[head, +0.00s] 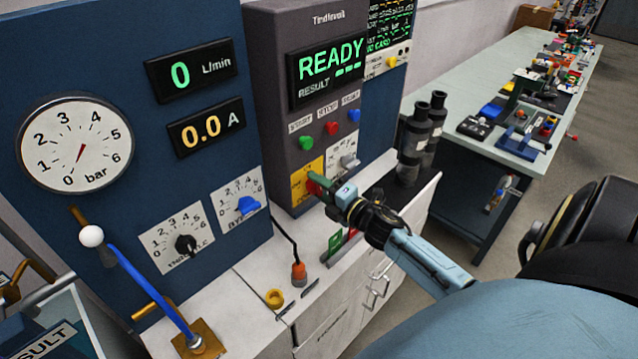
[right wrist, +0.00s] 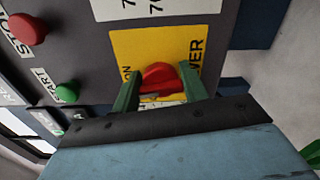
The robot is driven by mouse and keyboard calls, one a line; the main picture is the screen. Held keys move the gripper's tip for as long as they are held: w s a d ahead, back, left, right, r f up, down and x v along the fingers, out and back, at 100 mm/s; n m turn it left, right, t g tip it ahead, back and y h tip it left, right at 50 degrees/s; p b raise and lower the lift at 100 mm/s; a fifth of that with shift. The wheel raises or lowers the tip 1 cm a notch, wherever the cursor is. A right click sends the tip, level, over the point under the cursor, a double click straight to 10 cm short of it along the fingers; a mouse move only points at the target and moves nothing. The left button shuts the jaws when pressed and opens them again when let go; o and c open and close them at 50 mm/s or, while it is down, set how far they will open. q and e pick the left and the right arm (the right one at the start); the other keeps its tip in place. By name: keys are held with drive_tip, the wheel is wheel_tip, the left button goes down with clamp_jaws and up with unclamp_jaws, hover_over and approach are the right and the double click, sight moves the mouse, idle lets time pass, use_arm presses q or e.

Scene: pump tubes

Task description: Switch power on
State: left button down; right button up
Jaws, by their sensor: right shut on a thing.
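The power switch is a red rotary knob (right wrist: 159,78) on a yellow plate (right wrist: 130,45) with "POWER" and "ON" lettering partly visible in the right wrist view. In the head view its yellow plate (head: 300,181) sits low on the grey test panel. My right gripper (right wrist: 158,90) has its two green fingers on either side of the red knob and is shut on it. In the head view the right gripper (head: 318,184) reaches the plate from the lower right and covers most of the knob. The display (head: 332,65) reads READY. My left gripper is not in view.
Green and red buttons (head: 331,128) sit just above the power plate, and a grey selector (head: 348,160) is close at its right. Black cylinders (head: 414,140) stand right of the panel. A blue-handled lever (head: 150,290) stands at the left.

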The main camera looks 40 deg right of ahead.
drive_tip(key=shift+m+p, duration=0.3)
drive_tip(key=shift+m, duration=0.6)
drive_tip(key=o, duration=1)
drive_tip(key=shift+s+f, duration=0.1)
drive_tip(key=s, duration=0.4)
drive_tip(key=s+b, duration=0.1)
drive_tip(key=s, duration=0.3)
drive_tip(key=s+d, duration=0.1)
drive_tip(key=s, duration=0.4)
drive_tip(key=shift+s, duration=0.1)
